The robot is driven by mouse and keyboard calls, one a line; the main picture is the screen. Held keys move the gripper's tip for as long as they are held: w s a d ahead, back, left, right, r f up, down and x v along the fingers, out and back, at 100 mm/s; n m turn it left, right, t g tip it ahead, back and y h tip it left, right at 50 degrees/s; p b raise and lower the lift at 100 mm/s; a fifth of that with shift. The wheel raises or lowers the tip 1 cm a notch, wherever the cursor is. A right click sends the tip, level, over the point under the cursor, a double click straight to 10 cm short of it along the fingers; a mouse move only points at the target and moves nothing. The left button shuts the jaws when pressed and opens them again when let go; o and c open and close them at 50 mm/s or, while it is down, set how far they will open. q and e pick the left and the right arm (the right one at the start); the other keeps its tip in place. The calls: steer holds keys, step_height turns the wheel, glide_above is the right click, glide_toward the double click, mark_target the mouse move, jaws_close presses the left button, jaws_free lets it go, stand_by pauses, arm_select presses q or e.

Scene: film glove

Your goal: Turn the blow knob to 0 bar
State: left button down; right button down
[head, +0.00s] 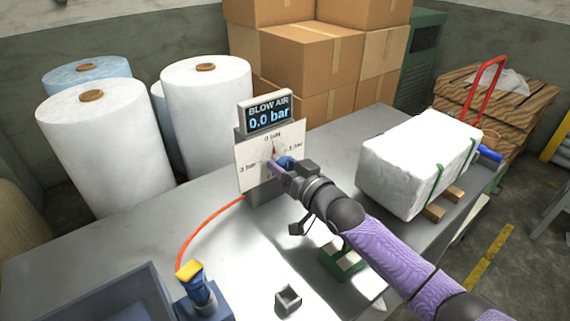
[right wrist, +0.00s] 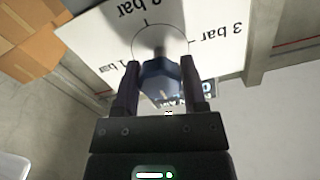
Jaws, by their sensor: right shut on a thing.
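The blow air box (head: 265,196) stands on the grey table. Its white dial plate (head: 252,163) is marked in bar, and the display (head: 268,114) on top reads "BLOW AIR 0.0 bar". The red pointer (head: 274,151) points up toward the top mark. My right gripper (head: 284,163) is at the dial, shut on the blue knob (head: 285,161). In the right wrist view the knob (right wrist: 160,82) sits between the two fingers (right wrist: 159,88), with the dial plate behind it. My left gripper is not in view.
A white wrapped block (head: 410,165) lies on wooden strips at the right of the table. A blue-grey bin (head: 115,298), a yellow-topped blue device (head: 195,290) and a small metal square piece (head: 288,299) are in front. White film rolls (head: 105,150) and cardboard boxes (head: 315,65) stand behind.

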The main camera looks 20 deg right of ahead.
steer(key=shift+f, duration=0.15)
stand_by(0.4)
steer(key=shift+c, duration=0.7)
jaws_free()
step_height(320, 180, up, 10)
steer(key=p, duration=0.3)
